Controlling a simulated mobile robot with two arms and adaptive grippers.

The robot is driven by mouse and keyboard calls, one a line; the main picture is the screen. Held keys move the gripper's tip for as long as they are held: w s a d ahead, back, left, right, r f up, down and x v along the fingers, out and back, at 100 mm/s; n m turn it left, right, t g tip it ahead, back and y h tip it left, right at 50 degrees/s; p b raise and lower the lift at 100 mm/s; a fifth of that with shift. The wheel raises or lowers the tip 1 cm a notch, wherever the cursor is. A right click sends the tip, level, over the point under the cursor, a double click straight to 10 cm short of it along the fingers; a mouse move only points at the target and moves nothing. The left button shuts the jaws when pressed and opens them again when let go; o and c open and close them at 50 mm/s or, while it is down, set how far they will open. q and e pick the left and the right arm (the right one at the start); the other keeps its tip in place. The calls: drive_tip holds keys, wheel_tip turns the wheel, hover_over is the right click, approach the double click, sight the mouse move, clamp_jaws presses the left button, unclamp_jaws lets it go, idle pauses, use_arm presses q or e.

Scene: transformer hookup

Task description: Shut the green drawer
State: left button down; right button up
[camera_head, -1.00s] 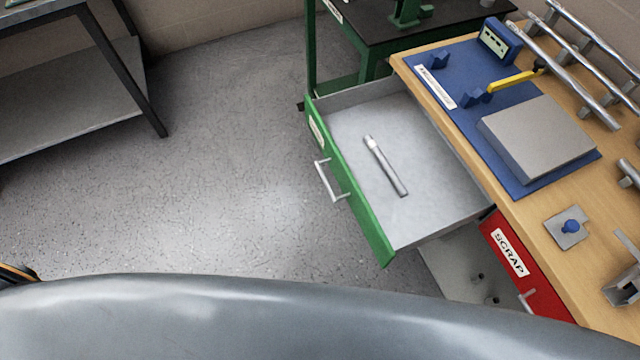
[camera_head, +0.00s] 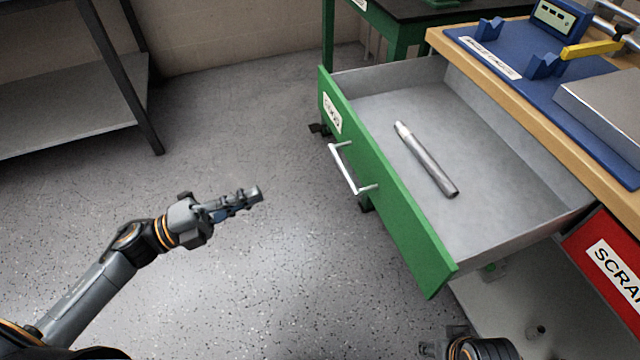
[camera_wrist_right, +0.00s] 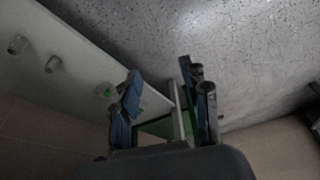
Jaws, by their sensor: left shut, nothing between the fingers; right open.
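The green drawer (camera_head: 385,190) stands pulled out of the bench in the head view. Its front has a silver bar handle (camera_head: 345,168) and a white label. A silver metal rod with a pale end (camera_head: 425,160) lies inside. My left gripper (camera_head: 255,193) is shut and empty, over the floor to the left of the drawer front and apart from the handle. My right gripper (camera_wrist_right: 163,90) is open with blue-padded fingers in the right wrist view. Something green shows between and behind its fingers. In the head view only a piece of my right arm shows at the bottom edge.
A red drawer labelled SCRAP (camera_head: 610,255) is to the right, above a pale lower shelf (camera_head: 510,310). The wooden bench top (camera_head: 455,45) carries a blue mat and a grey block. A metal shelf rack (camera_head: 70,110) stands far left. The floor between is clear.

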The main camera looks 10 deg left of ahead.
use_arm(q)
approach(336, 161)
drive_tip(key=x, duration=0.5)
drive_tip(key=shift+w+d+p, duration=0.1)
drive_tip(key=shift+w+p, duration=0.05)
drive_tip(key=shift+p, duration=0.15)
drive_tip(key=shift+x, duration=0.8)
use_arm(e)
drive_tip(key=shift+f, duration=0.6)
use_arm(q)
drive_tip(key=shift+f, duration=0.1)
